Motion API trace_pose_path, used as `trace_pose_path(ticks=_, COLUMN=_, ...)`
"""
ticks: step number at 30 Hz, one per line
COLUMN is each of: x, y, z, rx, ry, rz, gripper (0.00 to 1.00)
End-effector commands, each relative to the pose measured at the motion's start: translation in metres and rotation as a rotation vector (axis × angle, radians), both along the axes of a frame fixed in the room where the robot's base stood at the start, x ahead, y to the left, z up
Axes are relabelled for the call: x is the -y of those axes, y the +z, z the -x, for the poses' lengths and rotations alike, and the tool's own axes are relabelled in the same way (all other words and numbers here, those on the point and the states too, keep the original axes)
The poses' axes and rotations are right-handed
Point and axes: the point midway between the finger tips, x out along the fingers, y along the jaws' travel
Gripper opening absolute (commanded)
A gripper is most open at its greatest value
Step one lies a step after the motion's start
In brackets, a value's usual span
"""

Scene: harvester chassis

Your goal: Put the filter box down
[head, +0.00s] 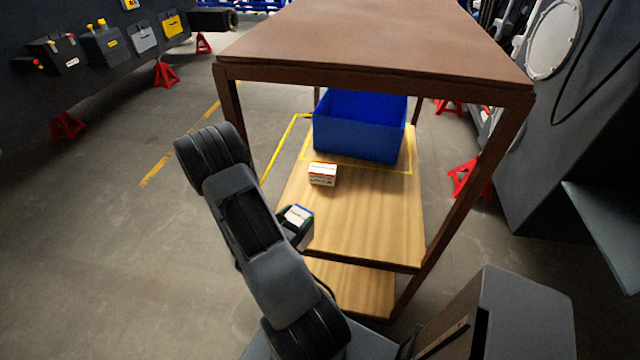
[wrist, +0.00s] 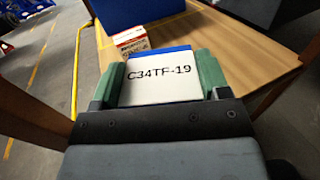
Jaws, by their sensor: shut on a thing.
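The filter box (wrist: 160,88) is white on top with a blue edge and the label C34TF-19. My gripper (head: 295,221) is shut on it, with a green finger on each side in the wrist view. In the head view the filter box (head: 299,214) is at the left edge of the wooden shelf (head: 365,220). I cannot tell whether it touches the shelf. Its lower part is hidden by my gripper.
A small white and red box (head: 322,174) stands on the shelf, in front of a blue bin (head: 358,138). It also shows in the wrist view (wrist: 132,42). Brown posts and a brown top (head: 375,40) frame the shelf. The shelf's front right is clear.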

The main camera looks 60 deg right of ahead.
Motion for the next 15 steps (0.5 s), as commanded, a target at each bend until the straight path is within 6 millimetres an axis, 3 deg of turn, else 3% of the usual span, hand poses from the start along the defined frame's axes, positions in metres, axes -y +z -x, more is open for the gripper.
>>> trace_pose_path(ticks=2, x=0.004, y=-0.009, z=-0.004, rx=0.009, ry=-0.001, rz=0.001, gripper=0.11)
trace_pose_path(ticks=15, x=0.024, y=-0.007, z=-0.009, rx=0.006, ry=0.005, rz=0.007, gripper=0.11)
